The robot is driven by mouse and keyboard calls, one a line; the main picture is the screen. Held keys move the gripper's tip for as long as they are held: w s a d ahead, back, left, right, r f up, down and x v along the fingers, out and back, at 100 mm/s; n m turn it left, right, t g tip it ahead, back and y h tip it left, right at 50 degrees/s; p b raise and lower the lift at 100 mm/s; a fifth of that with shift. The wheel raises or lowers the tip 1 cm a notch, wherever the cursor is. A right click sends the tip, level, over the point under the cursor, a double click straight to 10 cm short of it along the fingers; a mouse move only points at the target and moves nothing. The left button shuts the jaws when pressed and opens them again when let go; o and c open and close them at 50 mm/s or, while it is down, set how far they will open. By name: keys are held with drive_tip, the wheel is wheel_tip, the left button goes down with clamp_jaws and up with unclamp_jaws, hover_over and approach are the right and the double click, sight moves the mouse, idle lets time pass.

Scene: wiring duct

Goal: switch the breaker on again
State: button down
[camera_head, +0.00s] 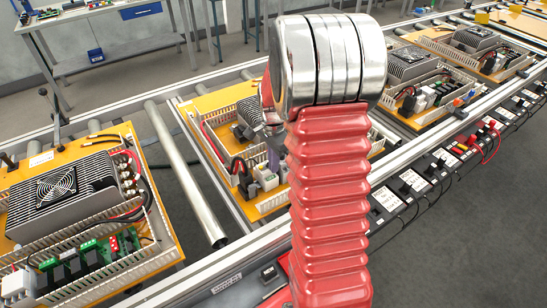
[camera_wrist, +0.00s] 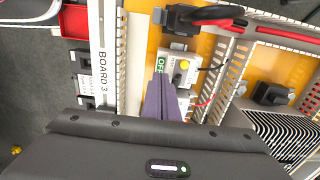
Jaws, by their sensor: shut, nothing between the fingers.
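The breaker (camera_wrist: 172,58) is a white block on the orange board in the wrist view. It carries a green label with white letters that seem to read OFF, and a yellow round button beside it. My gripper (camera_wrist: 161,78) points at it from below in that view, its dark purple fingers shut together with nothing between them. The fingertips overlap the lower part of the breaker and hide it; I cannot tell whether they touch it. In the head view, white modules (camera_head: 266,178) show on the middle board, while my red arm hides much of that board.
Slotted wiring ducts (camera_wrist: 220,75) run close beside the breaker, and red and black cables (camera_wrist: 215,20) cross above it. A rail marked BOARD 3 (camera_wrist: 103,70) lies to the left. A finned heatsink (camera_wrist: 283,135) is at lower right. Another board with a fan (camera_head: 57,185) stands left on the conveyor.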

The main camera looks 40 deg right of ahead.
drive_tip(key=shift+w, duration=0.9)
idle(0.5)
drive_tip(key=shift+s, duration=0.3)
drive_tip(key=shift+r, duration=0.1)
idle(0.4)
wheel_tip(320, 180, up, 7)
idle(0.8)
idle(0.5)
